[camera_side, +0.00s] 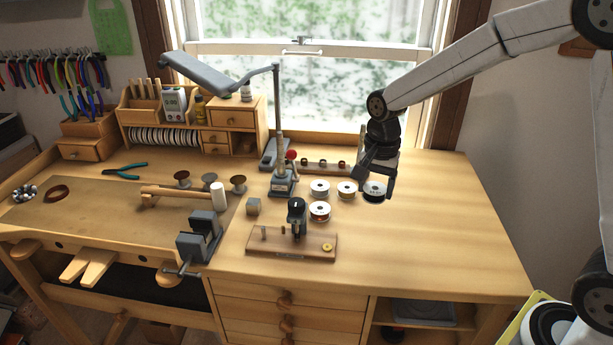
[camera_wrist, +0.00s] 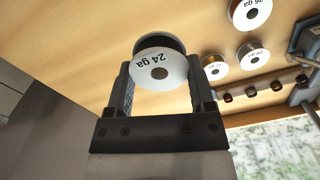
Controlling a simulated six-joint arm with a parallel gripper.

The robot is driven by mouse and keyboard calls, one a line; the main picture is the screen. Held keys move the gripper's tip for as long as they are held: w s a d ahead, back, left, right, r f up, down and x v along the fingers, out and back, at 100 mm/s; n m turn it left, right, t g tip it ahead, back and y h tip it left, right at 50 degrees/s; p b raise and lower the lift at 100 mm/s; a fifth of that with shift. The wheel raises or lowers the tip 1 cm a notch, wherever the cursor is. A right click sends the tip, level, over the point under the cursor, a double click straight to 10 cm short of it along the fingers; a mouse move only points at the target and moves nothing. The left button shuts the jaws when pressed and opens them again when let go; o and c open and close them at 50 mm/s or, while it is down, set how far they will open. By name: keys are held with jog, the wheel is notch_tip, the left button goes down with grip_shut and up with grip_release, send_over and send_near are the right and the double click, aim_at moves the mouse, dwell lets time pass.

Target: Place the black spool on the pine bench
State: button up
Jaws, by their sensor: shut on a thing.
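The black spool (camera_side: 374,191) has a white top label and a dark edge. In the wrist view the spool (camera_wrist: 160,72) sits between the two fingers, its label reading "24 ga". My gripper (camera_side: 376,184) is shut on it at the right of the group of spools. In the wrist view my gripper (camera_wrist: 159,92) has a finger on each side of the spool. The pine bench (camera_side: 430,235) lies below. I cannot tell whether the spool touches the bench top or is slightly above it.
Other white-labelled spools stand left of my gripper: one (camera_side: 346,189), one (camera_side: 319,188) and one (camera_side: 320,211). A wooden rack (camera_side: 325,165) is behind them. A lamp (camera_side: 277,110) and a tool on a wooden board (camera_side: 292,243) are further left. The bench's right side is clear.

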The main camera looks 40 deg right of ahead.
send_over(351, 216)
jog(key=f, duration=0.5)
jog(key=shift+s+f, duration=0.2)
jog(key=shift+f, duration=0.2)
jog(key=shift+w+f, duration=0.2)
jog(key=shift+f, duration=1.65)
jog(key=shift+f, duration=0.15)
jog(key=o, duration=1.3)
jog(key=shift+o, duration=0.2)
notch_tip(351, 216, up, 12)
